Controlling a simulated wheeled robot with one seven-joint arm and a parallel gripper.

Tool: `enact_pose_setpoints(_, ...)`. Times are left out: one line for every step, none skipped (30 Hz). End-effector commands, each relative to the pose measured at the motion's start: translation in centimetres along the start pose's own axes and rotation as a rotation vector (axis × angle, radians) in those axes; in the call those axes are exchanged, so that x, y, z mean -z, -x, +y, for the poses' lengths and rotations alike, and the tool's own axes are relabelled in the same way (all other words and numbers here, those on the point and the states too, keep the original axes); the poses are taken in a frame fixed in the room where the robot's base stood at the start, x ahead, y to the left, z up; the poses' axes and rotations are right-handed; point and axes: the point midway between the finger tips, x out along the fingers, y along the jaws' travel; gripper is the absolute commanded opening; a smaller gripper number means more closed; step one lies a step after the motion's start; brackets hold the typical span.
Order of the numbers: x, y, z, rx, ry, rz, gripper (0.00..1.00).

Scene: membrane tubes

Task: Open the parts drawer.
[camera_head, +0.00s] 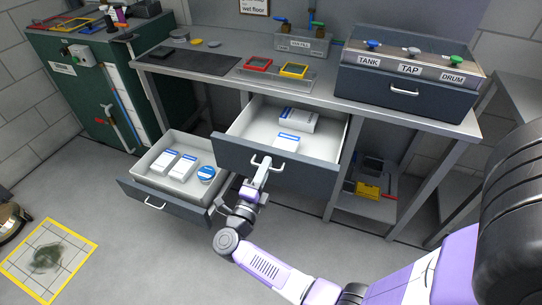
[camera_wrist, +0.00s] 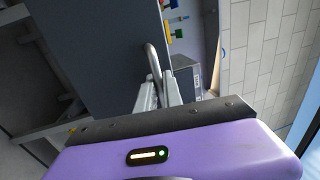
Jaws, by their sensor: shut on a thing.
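The upper drawer (camera_head: 225,151) under the bench stands pulled out, with white boxes (camera_head: 297,119) with blue labels inside. A second, lower drawer (camera_head: 133,189) to its left also stands out, holding white boxes (camera_head: 177,163) and a round blue-topped tin (camera_head: 206,174). I cannot tell from labels which is the parts drawer. My gripper (camera_head: 262,168) is at the upper drawer's front, shut on its handle (camera_head: 258,160). In the wrist view, my gripper's fingers (camera_wrist: 158,92) close around the curved metal handle (camera_wrist: 152,60) on the dark drawer front (camera_wrist: 100,45).
The bench top (camera_head: 215,62) carries a dark mat, red and yellow frames, and a box labelled TANK, TAP and DRUM (camera_head: 405,85). A green cabinet (camera_head: 85,90) stands left. A bench leg (camera_head: 445,165) stands right. Floor (camera_head: 120,255) is open at the front left.

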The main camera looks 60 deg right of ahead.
Motion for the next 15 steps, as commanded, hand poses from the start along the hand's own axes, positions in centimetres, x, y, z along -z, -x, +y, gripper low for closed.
enact_pose_setpoints(-0.1,0.8,-0.1,-0.003,0.001,-0.005,0.0)
enact_pose_setpoints(-0.1,1.1,-0.1,-0.002,0.001,-0.005,0.0)
enact_pose_setpoints(-0.1,1.6,-0.2,-0.002,0.002,-0.004,0.0)
enact_pose_setpoints(-0.1,1.9,-0.2,-0.002,0.002,-0.004,0.0)
enact_pose_setpoints(0.0,2.1,-0.3,-0.002,0.002,-0.004,0.0)
enact_pose_setpoints(0.0,2.4,-0.3,-0.002,0.002,-0.003,0.0)
enact_pose_setpoints(0.0,2.6,-0.3,-0.002,0.002,-0.003,0.0)
enact_pose_setpoints(0.0,2.7,-0.4,-0.002,0.002,-0.003,0.0)
enact_pose_setpoints(0.0,2.9,-0.4,-0.002,0.002,-0.003,0.0)
enact_pose_setpoints(0.0,3.0,-0.4,-0.002,0.002,-0.003,0.0)
enact_pose_setpoints(0.0,3.1,-0.4,-0.002,0.002,-0.003,0.0)
enact_pose_setpoints(0.0,3.1,-0.4,-0.002,0.002,-0.003,0.0)
enact_pose_setpoints(0.0,3.2,-0.4,-0.002,0.002,-0.002,0.0)
enact_pose_setpoints(0.0,3.2,-0.4,-0.002,0.002,-0.002,0.0)
enact_pose_setpoints(0.0,3.2,-0.4,-0.002,0.002,-0.002,0.0)
